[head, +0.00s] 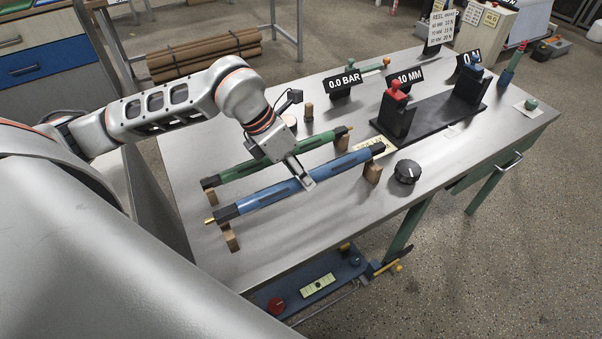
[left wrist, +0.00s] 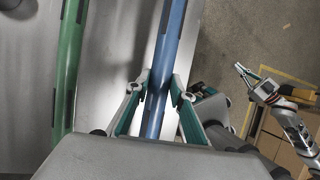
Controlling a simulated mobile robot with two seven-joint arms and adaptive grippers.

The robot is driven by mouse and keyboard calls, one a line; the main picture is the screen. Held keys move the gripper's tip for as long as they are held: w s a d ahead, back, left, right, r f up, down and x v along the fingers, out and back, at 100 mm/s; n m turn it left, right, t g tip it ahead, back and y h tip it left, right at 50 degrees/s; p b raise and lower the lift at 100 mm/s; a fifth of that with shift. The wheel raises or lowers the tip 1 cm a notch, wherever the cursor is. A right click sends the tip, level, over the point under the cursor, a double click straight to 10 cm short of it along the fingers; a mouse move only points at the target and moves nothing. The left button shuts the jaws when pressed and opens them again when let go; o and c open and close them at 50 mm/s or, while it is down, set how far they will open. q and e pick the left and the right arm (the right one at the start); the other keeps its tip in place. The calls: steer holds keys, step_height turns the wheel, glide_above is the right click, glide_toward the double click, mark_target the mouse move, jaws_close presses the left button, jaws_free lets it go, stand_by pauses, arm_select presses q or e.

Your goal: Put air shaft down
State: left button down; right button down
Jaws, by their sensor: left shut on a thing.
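A blue air shaft (head: 268,196) with black ends and a brass tip lies across two wooden blocks, near (head: 231,239) and far (head: 372,173), on the grey table; whether it touches both I cannot tell. My left gripper (head: 304,184) is shut on this shaft past its middle, with the fingers on either side of it in the left wrist view (left wrist: 157,100). A green air shaft (head: 270,160) lies parallel behind it, apart from the gripper. My right gripper (left wrist: 250,72) shows only in the left wrist view, away from the table, empty, with fingers apart.
A black knob (head: 407,171) stands right of the shaft's far end. Behind are a black stand with a red-topped block (head: 396,108) and a blue-topped block (head: 470,85), plus display signs (head: 344,82). The table's front right is clear.

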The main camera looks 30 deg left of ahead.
steer(key=shift+f, duration=0.1)
arm_select(q)
steer(key=shift+f+b, duration=0.3)
steer(key=shift+f, duration=0.1)
steer(key=shift+f+b, duration=0.7)
steer(key=shift+f, duration=0.4)
steer(key=shift+f+b, duration=0.3)
steer(key=shift+f, duration=0.2)
steer(key=shift+f+b, duration=0.35)
steer(key=shift+f, duration=0.3)
arm_select(e)
steer(key=shift+w+d+f, duration=0.45)
steer(key=shift+w+f, duration=0.15)
steer(key=shift+f, duration=0.15)
